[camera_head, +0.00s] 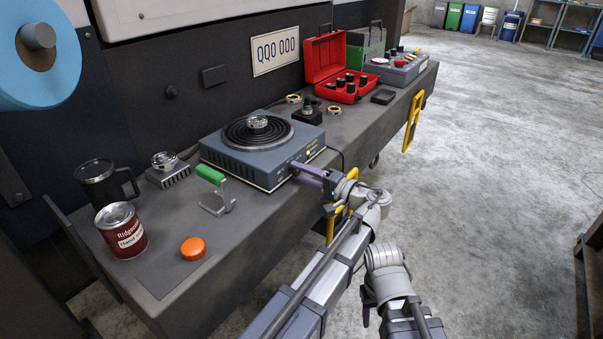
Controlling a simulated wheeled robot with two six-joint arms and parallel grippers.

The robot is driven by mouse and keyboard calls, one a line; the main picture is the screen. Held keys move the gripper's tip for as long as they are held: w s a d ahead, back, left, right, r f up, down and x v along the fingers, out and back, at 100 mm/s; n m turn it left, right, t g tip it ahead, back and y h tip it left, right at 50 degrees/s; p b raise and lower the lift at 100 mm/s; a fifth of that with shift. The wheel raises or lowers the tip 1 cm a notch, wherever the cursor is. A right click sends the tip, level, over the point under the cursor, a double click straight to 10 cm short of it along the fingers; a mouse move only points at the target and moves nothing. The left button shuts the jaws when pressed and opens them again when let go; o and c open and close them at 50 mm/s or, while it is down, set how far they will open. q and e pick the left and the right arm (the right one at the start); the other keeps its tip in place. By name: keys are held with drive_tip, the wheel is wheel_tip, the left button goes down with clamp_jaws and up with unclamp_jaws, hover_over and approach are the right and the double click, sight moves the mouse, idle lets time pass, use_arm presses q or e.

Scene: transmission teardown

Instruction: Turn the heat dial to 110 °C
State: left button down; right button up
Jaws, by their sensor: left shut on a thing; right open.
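A blue-grey hot plate (235,165) with a dark ringed round top stands on the workbench (165,245). A small metal part (257,123) sits on its top. My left gripper (297,168) reaches in from the right to the hot plate's front face, near its right end. It is shut at the place of the heat dial, which the jaws hide. I cannot read the dial's setting or any marks around it. My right gripper (368,302) is open and low, in front of the bench over the floor, apart from everything.
A green-handled metal tool (211,176), an orange cap (193,248), a red-labelled can (122,230) and a black mug (104,183) stand left of the hot plate. An open red case (327,64) and a grey box (398,70) stand further right.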

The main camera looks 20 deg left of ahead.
use_arm(q)
drive_tip(key=m, duration=0.5)
drive_tip(key=shift+m, duration=0.3)
drive_tip(key=m, duration=0.4)
drive_tip(key=shift+m, duration=0.3)
drive_tip(key=m, duration=0.9)
drive_tip(key=shift+m, duration=0.4)
drive_tip(key=shift+c, duration=2.4)
unclamp_jaws()
